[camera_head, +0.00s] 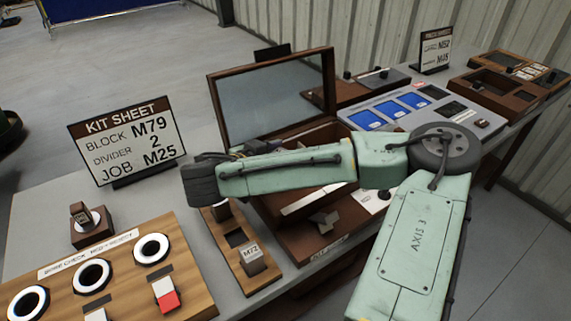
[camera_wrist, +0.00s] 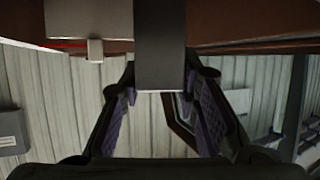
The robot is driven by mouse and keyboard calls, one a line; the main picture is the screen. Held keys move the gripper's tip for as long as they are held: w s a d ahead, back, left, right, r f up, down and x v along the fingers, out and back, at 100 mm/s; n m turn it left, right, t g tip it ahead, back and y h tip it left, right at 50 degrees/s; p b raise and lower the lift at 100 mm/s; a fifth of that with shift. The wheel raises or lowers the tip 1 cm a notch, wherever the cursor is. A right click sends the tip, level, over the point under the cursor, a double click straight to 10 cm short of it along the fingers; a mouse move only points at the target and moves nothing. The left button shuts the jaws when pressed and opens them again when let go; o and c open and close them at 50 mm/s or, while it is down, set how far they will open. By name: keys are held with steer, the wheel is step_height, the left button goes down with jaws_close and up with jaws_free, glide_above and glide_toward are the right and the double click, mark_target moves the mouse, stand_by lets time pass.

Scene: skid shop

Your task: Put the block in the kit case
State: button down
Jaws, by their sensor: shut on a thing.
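My gripper (camera_wrist: 160,85) is shut on a plain grey block (camera_wrist: 160,45) in the wrist view, with the block between its purple-padded fingers. No marking on the block can be read. In the head view my forearm largely hides the gripper and I cannot make out the block. The brown kit case (camera_head: 213,105) stands behind my forearm with its lid up. My arm covers part of its inside, where a pale strip (camera_head: 315,199) shows. I cannot tell the block's exact height over the case. The kit sheet (camera_head: 128,138) reads block M79, divider 2, job M25.
A wooden rack (camera_head: 217,232) holds a block marked M72 (camera_head: 254,262), another block and an empty slot. A bore-check board (camera_head: 180,262) with rings fills the front left. A grey panel with blue trays (camera_head: 400,107) and brown cases (camera_head: 500,90) stand at right.

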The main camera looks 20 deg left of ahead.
steer(key=shift+f+p, duration=0.4)
steer(key=shift+f, duration=1.75)
steer(key=shift+f, duration=0.1)
steer(key=c, duration=1.2)
jaws_free()
steer(key=shift+r, duration=0.25)
steer(key=shift+s+a, duration=0.15)
steer(key=shift+s, duration=0.15)
steer(key=b+v, duration=0.3)
steer(key=v, duration=0.8)
steer(key=shift+s+r, duration=0.1)
steer(key=shift+r, duration=0.05)
